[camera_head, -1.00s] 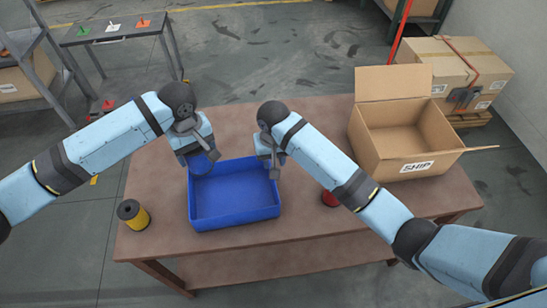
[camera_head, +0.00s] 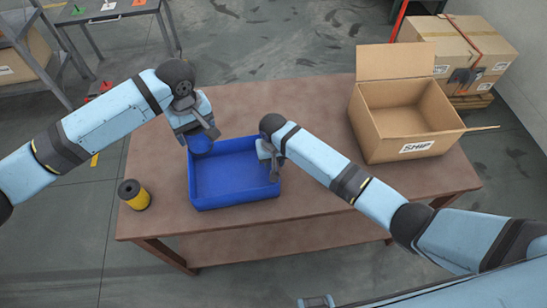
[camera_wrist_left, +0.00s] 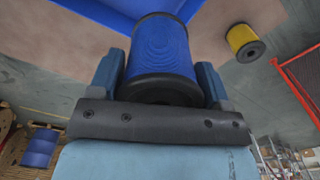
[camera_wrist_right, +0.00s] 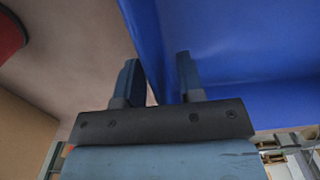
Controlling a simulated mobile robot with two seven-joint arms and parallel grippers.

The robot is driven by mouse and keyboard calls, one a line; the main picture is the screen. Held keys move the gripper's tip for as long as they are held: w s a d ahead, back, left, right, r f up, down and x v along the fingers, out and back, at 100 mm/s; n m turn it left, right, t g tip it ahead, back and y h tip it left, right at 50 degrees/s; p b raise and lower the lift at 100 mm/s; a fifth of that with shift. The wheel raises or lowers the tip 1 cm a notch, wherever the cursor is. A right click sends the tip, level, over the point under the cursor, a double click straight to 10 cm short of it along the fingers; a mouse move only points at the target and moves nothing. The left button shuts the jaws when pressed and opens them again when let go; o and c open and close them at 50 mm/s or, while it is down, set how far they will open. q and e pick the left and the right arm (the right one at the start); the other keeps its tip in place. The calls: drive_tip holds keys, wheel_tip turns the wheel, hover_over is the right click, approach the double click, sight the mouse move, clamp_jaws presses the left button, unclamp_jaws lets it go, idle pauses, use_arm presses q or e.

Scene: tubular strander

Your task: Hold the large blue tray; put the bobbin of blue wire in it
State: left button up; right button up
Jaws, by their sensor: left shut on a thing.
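My left gripper (camera_head: 197,134) is shut on the bobbin of blue wire (camera_head: 201,146), holding it over the far left corner of the large blue tray (camera_head: 235,204). In the left wrist view the blue bobbin (camera_wrist_left: 158,52) sits between both fingers, its dark flange toward me. The tray stands on the brown table and its visible floor is empty. My right gripper (camera_head: 270,158) is at the tray's right wall. In the right wrist view its fingers (camera_wrist_right: 159,80) stand apart on either side of the wall, with gaps showing.
A yellow bobbin (camera_head: 134,194) stands left of the tray on the table (camera_head: 300,205). An open cardboard box (camera_head: 405,118) marked SHIP stands at the right. A red object (camera_wrist_right: 10,36) shows in the right wrist view. The table's front strip is clear.

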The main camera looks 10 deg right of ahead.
clamp_jaws()
use_arm(q)
hover_over(215, 180)
wheel_tip(215, 180, down, 10)
drive_tip(key=shift+r, duration=0.2)
idle(1.1)
drive_tip(key=shift+w, duration=0.1)
idle(1.4)
drive_tip(key=shift+f, duration=4.65)
